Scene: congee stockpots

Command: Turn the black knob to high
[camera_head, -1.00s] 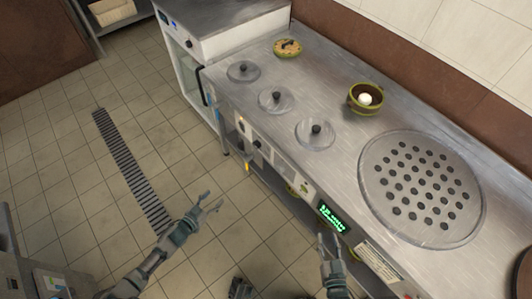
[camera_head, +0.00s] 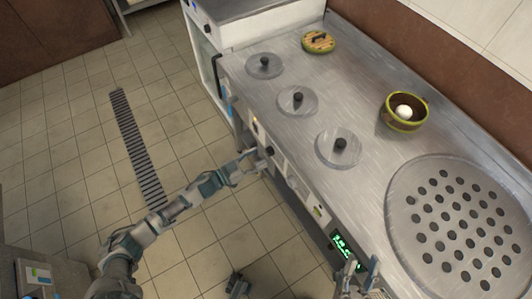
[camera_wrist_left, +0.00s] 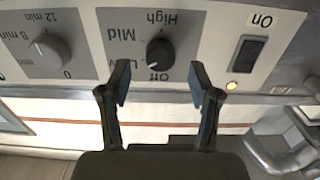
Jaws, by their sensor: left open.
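The black knob (camera_wrist_left: 159,52) is on the front panel in the left wrist view, with upside-down labels High, Mid, Low and Off around it. In the head view my left gripper (camera_head: 250,166) is close in front of the panel. My right gripper (camera_head: 359,268) looks open and empty near the green display.
A grey timer knob (camera_wrist_left: 50,50) and a black On switch (camera_wrist_left: 246,52) flank the black knob; an orange lamp (camera_wrist_left: 232,85) is lit. Round lids (camera_head: 339,147), a bowl (camera_head: 404,112) and a perforated plate (camera_head: 460,225) are on the counter.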

